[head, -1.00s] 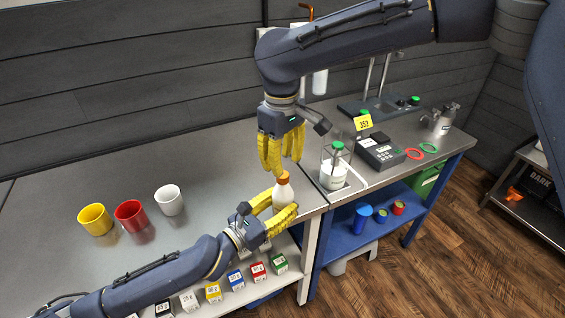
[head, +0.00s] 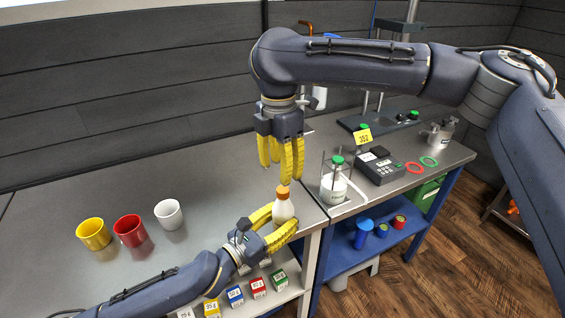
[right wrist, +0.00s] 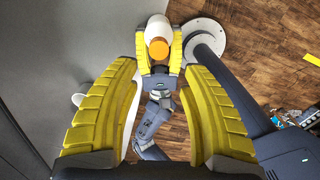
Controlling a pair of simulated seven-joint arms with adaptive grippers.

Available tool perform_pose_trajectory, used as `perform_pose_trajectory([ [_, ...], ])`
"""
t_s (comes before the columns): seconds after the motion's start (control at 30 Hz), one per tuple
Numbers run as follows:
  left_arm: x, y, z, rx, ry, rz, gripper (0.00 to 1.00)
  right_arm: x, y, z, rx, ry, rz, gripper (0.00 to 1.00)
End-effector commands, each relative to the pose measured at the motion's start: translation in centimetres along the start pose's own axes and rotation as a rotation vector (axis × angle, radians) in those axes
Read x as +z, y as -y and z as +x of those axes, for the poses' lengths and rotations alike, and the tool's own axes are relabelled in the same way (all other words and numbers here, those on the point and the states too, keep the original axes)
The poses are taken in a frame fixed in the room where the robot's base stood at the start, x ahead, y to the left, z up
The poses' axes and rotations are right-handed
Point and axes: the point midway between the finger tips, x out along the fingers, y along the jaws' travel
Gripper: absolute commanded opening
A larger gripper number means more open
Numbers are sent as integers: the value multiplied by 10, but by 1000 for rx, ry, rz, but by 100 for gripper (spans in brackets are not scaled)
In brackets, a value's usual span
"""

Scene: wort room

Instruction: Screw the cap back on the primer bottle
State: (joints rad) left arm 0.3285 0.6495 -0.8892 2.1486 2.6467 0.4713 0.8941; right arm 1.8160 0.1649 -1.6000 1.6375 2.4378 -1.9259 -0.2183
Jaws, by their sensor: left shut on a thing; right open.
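The primer bottle (head: 282,211) is white with an orange cap (head: 283,191) on its top. My left gripper (head: 277,224) is shut around the bottle's body and holds it near the steel table's front right corner. The bottle looks upright. My right gripper (head: 282,170) points down just above the cap, open, with nothing between its fingers. In the right wrist view the orange cap (right wrist: 159,48) and white bottle (right wrist: 157,27) appear beyond the fingertips, between the yellow fingers of my left gripper (right wrist: 157,60). Whether the cap is threaded on or only resting cannot be told.
Yellow (head: 93,233), red (head: 130,230) and white (head: 169,214) cups stand on the steel table (head: 60,195) at left. A white bottle with a green cap (head: 333,188) stands in a rack at right. Small labelled boxes (head: 257,288) line a lower shelf.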

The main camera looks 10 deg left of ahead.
Motion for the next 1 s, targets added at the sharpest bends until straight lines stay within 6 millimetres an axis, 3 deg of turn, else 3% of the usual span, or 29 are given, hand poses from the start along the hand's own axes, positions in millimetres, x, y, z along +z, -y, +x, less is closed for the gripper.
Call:
perform_pose_trajectory([
  [0.27,0,0,0,0,1,0,0,6,-1,-5,12,3,-186,45],
  [0.73,0,0,0,0,1,1,0,8,-1,-5,13,6,-207,45],
  [1.0,0,0,0,0,1,1,0,7,-1,19,12,4,-207,45],
])
